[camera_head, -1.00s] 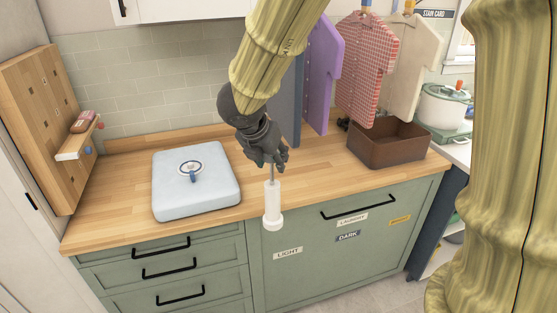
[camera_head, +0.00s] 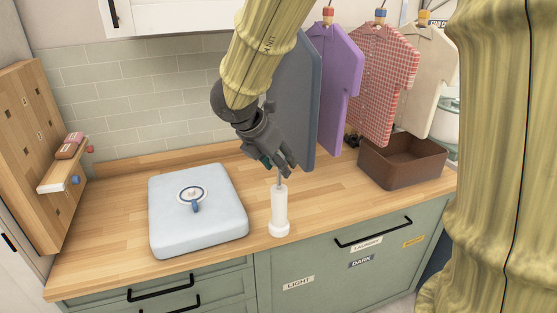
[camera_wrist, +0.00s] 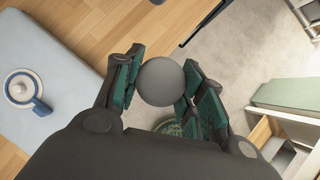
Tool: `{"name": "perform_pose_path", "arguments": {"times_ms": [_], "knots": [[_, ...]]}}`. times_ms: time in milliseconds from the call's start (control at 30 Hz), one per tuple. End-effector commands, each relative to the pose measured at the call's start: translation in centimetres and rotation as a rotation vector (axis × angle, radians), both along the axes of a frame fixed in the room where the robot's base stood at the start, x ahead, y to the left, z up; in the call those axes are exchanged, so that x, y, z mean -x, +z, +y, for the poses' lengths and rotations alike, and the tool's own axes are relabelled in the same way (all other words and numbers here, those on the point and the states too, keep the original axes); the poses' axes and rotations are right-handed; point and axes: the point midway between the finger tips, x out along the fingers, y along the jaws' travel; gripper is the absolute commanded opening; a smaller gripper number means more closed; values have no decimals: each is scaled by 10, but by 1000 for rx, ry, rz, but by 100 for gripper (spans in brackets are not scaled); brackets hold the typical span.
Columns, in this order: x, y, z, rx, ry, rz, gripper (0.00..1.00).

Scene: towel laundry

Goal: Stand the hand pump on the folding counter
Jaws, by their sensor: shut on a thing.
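The hand pump (camera_head: 279,210) is a white cylinder with a wider round foot and a thin grey rod. It hangs upright below my gripper (camera_head: 281,170), which is shut on its top end. In the wrist view, a grey round knob (camera_wrist: 160,82) sits between the fingertips of my gripper (camera_wrist: 158,86). In the head view, the foot overlaps the wooden folding counter (camera_head: 330,205) just inside its front edge. The wrist view shows floor behind the knob. I cannot tell whether the foot touches the counter.
A pale blue folded block (camera_head: 225,225) with a round badge (camera_head: 192,195) lies left of the pump. A brown bin (camera_head: 400,170) stands at the right. Hanging flat shirts, one purple (camera_head: 337,80) and one red-checked (camera_head: 382,85), are behind. Counter behind the pump looks bare.

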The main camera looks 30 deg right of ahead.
Motion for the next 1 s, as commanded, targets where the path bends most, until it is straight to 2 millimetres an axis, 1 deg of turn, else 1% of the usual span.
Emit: {"name": "perform_pose_path", "arguments": {"times_ms": [33,200,600,700,800,1000], "knots": [[-7,2,-5,-1,-1,1,0],[-30,0,-21,-1,-2,0,0],[-84,-6,-56,0,0,0,0],[-94,-8,-62,0,1,0,0],[-100,-10,-66,-1,3,0,0],[-106,-11,-69,0,3,-1,0]]}}
